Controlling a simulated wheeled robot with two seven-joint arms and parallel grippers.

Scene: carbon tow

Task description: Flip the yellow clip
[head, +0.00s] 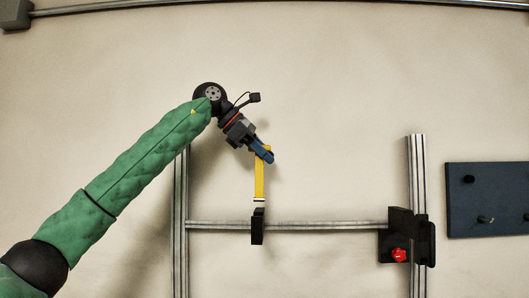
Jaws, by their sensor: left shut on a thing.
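The yellow clip (260,182) is a yellow strip standing roughly upright above the horizontal metal rail. Its lower end meets a black block (257,227) on the rail, with a thin white band at the joint. My left gripper (267,156) comes in from the upper left and is shut on the top end of the yellow clip. The fingers hide part of that top end. My right gripper is not in view.
The horizontal rail (330,225) joins two upright metal posts, left (181,240) and right (418,170). A black bracket with a red knob (398,255) sits at the right post. A dark blue panel with black pegs (490,190) is at the far right.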

